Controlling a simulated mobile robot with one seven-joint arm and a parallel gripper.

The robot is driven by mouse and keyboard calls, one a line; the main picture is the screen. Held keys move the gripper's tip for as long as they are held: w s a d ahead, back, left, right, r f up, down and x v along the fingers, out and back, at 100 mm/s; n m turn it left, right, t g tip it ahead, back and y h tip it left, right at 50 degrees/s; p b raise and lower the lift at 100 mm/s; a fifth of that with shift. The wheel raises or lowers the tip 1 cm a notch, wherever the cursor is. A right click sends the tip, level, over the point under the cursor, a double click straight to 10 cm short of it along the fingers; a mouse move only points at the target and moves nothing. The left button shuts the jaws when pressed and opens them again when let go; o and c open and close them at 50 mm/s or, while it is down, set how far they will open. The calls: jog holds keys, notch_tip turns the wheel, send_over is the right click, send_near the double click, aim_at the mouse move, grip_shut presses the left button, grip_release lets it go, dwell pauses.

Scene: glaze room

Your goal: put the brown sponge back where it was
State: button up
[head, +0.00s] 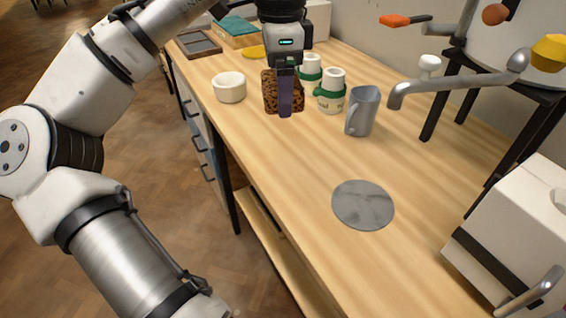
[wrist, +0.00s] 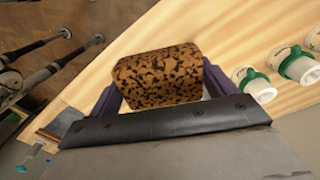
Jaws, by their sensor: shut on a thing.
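The brown sponge (head: 268,92) is speckled with dark patches. My gripper (head: 285,100) is shut on it and holds it over the wooden counter, near the white bowl and the green-banded jars in the head view. In the wrist view the sponge (wrist: 158,76) sits between the two purple fingers of my gripper (wrist: 160,88). Its lower edge is hidden by the gripper body. I cannot tell how high it is above the counter.
A white bowl (head: 229,87) stands left of the sponge. Jars with green bands (head: 330,91) and a grey mug (head: 362,112) stand right of it. A round grey disc (head: 363,205) lies nearer on the counter (head: 290,185). The counter around the disc is clear.

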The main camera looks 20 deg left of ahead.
aim_at(281, 173)
notch_tip(281, 173, down, 17)
jog(key=shift+f+b, duration=0.15)
jog(key=shift+b, duration=0.95)
jog(key=shift+f, duration=0.15)
jog(key=o, duration=0.9)
notch_tip(281, 173, up, 12)
jog(key=shift+r+p, duration=0.2)
jog(key=shift+p, duration=0.55)
jog(key=shift+w, duration=0.1)
